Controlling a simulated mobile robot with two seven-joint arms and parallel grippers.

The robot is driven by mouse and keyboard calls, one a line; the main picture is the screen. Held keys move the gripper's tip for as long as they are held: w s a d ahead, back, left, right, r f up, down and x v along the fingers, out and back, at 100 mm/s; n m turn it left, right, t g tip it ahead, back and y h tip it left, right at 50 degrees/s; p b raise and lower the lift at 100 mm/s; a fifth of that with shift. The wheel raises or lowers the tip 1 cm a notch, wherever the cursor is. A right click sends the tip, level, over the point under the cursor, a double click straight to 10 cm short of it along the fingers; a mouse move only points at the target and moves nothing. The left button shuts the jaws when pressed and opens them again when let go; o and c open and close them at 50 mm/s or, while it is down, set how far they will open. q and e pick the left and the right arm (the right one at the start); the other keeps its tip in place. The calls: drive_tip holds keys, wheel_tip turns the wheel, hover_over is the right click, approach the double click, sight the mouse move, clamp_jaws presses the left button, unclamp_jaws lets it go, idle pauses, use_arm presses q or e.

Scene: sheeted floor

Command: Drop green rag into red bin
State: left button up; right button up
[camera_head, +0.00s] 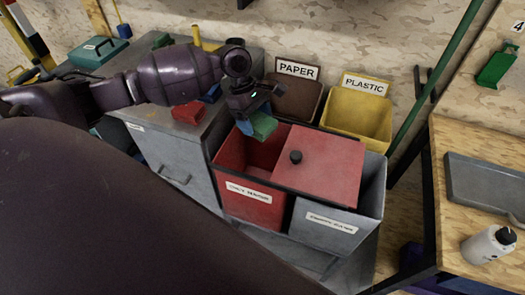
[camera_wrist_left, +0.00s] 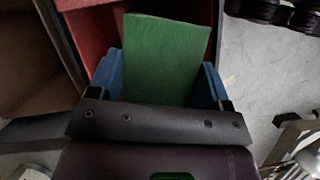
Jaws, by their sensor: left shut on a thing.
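The green rag (camera_head: 264,126) is a folded green block held between the blue fingertips of my left gripper (camera_head: 250,126). In the left wrist view the rag (camera_wrist_left: 165,55) fills the space between the blue fingers of my left gripper (camera_wrist_left: 165,82). The red bin (camera_head: 246,203) has its left part open and its right part covered by a red lid with a black knob. My left gripper is shut on the rag, above the back left of the bin's opening. My right gripper is not in view.
A brown PAPER bin (camera_head: 296,98) and a yellow PLASTIC bin (camera_head: 358,112) stand behind. A grey bin (camera_head: 328,226) adjoins the red bin at the right. A grey cabinet (camera_head: 172,150) with a red rag (camera_head: 187,111) stands left. A wooden workbench (camera_head: 452,165) is at right.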

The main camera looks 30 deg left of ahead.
use_arm(q)
wheel_tip(320, 180, down, 3)
drive_tip(key=shift+f+b, duration=0.2)
drive_tip(key=shift+b, duration=1.05)
drive_tip(key=shift+f+b, duration=0.7)
drive_tip(key=shift+b, duration=0.2)
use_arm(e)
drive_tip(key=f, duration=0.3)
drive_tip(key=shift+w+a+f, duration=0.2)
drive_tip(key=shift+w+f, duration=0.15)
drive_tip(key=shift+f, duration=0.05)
use_arm(q)
drive_tip(key=o, duration=0.9)
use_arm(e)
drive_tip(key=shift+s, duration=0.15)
use_arm(q)
drive_tip(key=shift+o, duration=0.2)
drive_tip(key=shift+r, duration=0.1)
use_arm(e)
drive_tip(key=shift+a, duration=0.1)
